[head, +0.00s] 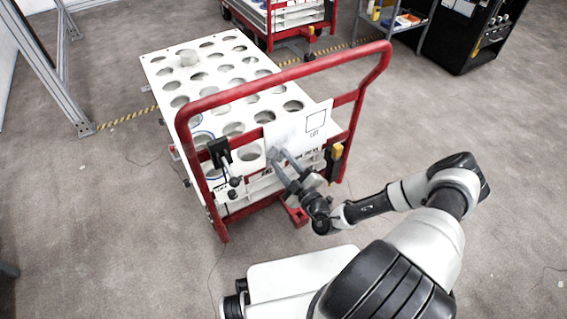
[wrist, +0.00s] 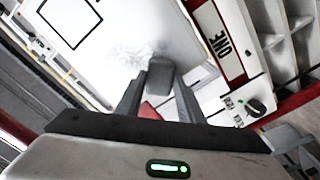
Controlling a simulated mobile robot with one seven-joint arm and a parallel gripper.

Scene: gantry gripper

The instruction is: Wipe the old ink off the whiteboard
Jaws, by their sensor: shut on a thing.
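The whiteboard (head: 288,135) is a white panel fixed to the red handle frame of a cart, with a printed black square at its right. In the wrist view, the whiteboard (wrist: 165,25) fills the upper middle. Faint grey ink smudges (wrist: 126,52) show on it, just left of a dark grey block (wrist: 161,76). My gripper (wrist: 157,92) is shut on this block and holds it at the board; I cannot tell whether it touches. In the head view, my gripper (head: 277,156) is at the board's lower left, and the block is hard to make out.
A black clamp (head: 220,152) sits left of the board. Open floor lies to the right.

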